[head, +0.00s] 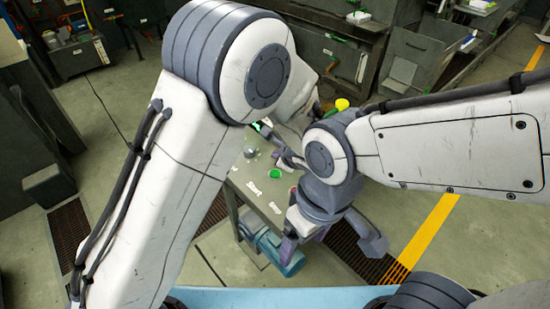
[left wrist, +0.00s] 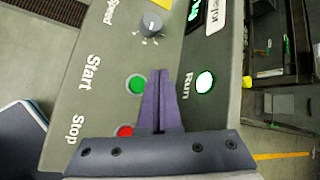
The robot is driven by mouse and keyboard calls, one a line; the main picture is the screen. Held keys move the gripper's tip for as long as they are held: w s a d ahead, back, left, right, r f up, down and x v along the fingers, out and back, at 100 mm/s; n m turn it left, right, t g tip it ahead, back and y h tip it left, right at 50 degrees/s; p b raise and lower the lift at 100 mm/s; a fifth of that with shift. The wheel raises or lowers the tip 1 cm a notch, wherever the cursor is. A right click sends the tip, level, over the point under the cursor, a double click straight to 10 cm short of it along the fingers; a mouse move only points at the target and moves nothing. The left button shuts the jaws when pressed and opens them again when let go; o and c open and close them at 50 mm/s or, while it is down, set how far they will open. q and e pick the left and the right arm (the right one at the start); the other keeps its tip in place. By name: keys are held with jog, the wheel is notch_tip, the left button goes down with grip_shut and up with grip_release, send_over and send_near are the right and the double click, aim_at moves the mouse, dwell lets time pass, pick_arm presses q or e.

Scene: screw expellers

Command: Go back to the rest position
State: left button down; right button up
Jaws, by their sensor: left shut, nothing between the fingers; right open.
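My left gripper (head: 268,132) is over the control panel in the head view, partly hidden by my own arm. Its fingers (left wrist: 160,75) are shut and empty in the left wrist view. They stand in front of the grey panel (left wrist: 95,100), between the green Start button (left wrist: 136,85) and the bright Run light (left wrist: 204,82). The red Stop button (left wrist: 125,131) is partly covered by the gripper. I cannot tell whether the fingers touch the panel. My right gripper (head: 328,250) is open and empty, lower in the head view, beside the panel's right side.
The panel also has a Speed knob (left wrist: 151,24). A blue-green motor (head: 272,250) sits under the panel. Dark benches (head: 325,50) and a grey bin (head: 410,65) stand at the back. Floor grates (head: 68,235) and a yellow line (head: 428,235) cross the floor.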

pick_arm(q)
jog(key=s+a+r+n+g, duration=0.2)
jog(key=s+a+r+n, duration=0.15)
jog(key=s, duration=0.35)
jog(key=s+a+r+n+g, duration=0.2)
jog(key=s+a+r+n, duration=0.1)
jog(key=s+n, duration=0.25)
jog(key=s+r+n+g+h, duration=0.1)
jog(key=s+n+g+h, duration=0.1)
jog(key=s, duration=0.6)
jog(key=s+d+r+n+g+h, duration=0.1)
jog(key=s+n, duration=0.3)
jog(key=s, duration=0.5)
jog(key=shift+s+r+g+h, duration=0.3)
jog(key=shift+r+g+h, duration=0.2)
jog(key=shift+g+h, duration=0.3)
